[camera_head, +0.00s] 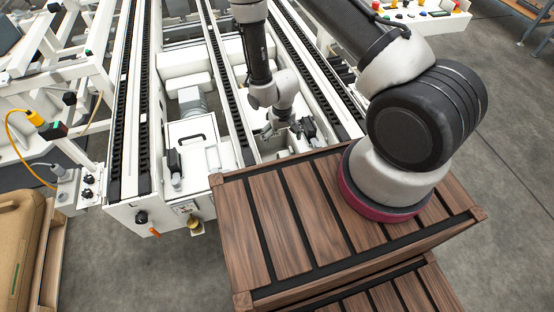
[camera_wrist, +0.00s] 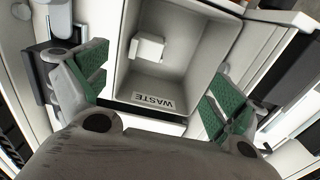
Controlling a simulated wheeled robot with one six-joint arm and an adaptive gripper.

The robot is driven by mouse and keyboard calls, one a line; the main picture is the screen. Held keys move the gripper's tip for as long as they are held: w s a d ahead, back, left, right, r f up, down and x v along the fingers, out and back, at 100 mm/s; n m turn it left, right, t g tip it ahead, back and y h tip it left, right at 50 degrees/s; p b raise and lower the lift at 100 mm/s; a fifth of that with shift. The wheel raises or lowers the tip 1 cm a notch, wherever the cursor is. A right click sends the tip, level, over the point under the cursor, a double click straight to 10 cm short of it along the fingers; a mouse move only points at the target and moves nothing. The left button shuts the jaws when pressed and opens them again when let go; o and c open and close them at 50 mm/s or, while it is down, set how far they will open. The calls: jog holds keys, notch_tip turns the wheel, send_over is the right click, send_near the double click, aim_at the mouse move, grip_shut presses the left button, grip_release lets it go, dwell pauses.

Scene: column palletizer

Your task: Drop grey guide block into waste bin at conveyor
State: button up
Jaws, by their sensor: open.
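The waste bin (camera_wrist: 187,76) is a light grey open box with a WASTE label on its near inner wall, seen from above in the wrist view. The pale grey guide block (camera_wrist: 147,48) shows inside it, toward the upper left; I cannot tell whether it touches the bin floor. My gripper (camera_wrist: 157,92) is open and empty, its green-padded fingers spread on both sides of the bin opening. In the head view my gripper (camera_head: 287,130) points down between the conveyor rails; the bin and block are hard to make out there.
A slatted wooden pallet stack (camera_head: 290,230) stands in front of the conveyor (camera_head: 125,150), with my arm above it. White machinery (camera_head: 195,140) lies between the rails. A control panel (camera_head: 425,10) with coloured buttons is at the back right. Grey floor is clear at the right.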

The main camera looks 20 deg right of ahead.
notch_tip(320, 180, up, 12)
dwell(0.5)
